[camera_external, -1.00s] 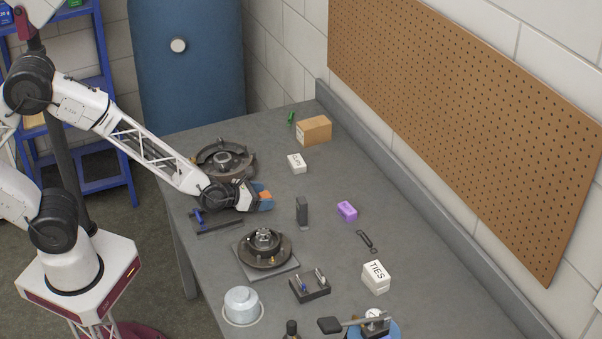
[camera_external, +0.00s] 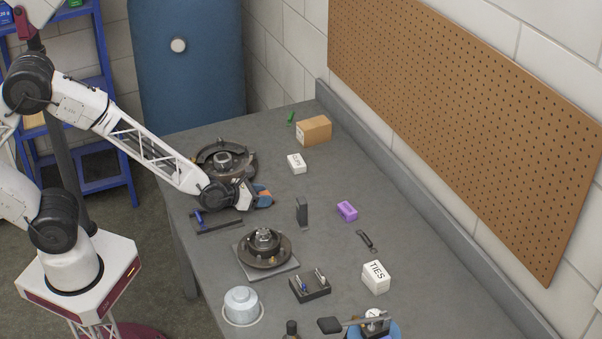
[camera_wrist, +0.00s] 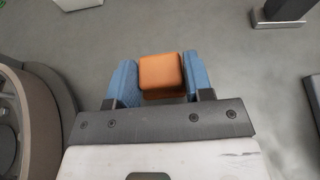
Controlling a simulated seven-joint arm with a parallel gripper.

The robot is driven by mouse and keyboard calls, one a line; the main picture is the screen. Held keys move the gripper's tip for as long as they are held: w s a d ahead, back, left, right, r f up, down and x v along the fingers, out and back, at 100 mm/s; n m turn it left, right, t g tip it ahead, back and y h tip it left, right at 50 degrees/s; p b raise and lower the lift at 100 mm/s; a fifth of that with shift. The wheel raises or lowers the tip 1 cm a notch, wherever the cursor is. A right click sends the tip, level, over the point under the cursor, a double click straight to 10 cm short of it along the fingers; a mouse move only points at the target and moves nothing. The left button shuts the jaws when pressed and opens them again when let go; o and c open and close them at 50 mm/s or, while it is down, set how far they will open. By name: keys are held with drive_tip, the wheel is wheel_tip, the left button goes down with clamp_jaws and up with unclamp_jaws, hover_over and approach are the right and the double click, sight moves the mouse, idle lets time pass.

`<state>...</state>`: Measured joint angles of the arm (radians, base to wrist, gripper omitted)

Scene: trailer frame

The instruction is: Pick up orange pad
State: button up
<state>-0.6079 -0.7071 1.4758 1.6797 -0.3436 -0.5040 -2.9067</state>
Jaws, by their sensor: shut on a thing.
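The orange pad (camera_wrist: 161,74) is a small block between the two blue fingers of my gripper (camera_wrist: 160,82) in the wrist view. My gripper is shut on it, with a finger against each side. In the external view my gripper (camera_external: 264,196) is low over the left part of the grey table, and a bit of the orange pad (camera_external: 263,190) shows between the fingers. I cannot tell whether the pad touches the table.
A round hub (camera_external: 222,159) stands close behind my wrist, and another hub (camera_external: 265,247) stands in front. A white box (camera_external: 296,163) and a cardboard box (camera_external: 314,131) are further back.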

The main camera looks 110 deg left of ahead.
drive_tip(key=shift+r, duration=0.6)
wheel_tip(320, 180, up, 2)
drive_tip(key=shift+r, duration=0.1)
drive_tip(key=s+d, duration=0.3)
drive_tip(key=s, duration=0.1)
drive_tip(key=s+d+r, duration=0.1)
drive_tip(key=s+d, duration=0.2)
drive_tip(key=s, duration=0.1)
drive_tip(key=s+d, duration=0.3)
drive_tip(key=s, duration=0.2)
drive_tip(key=shift+d+r, duration=0.2)
drive_tip(key=shift+d, duration=0.05)
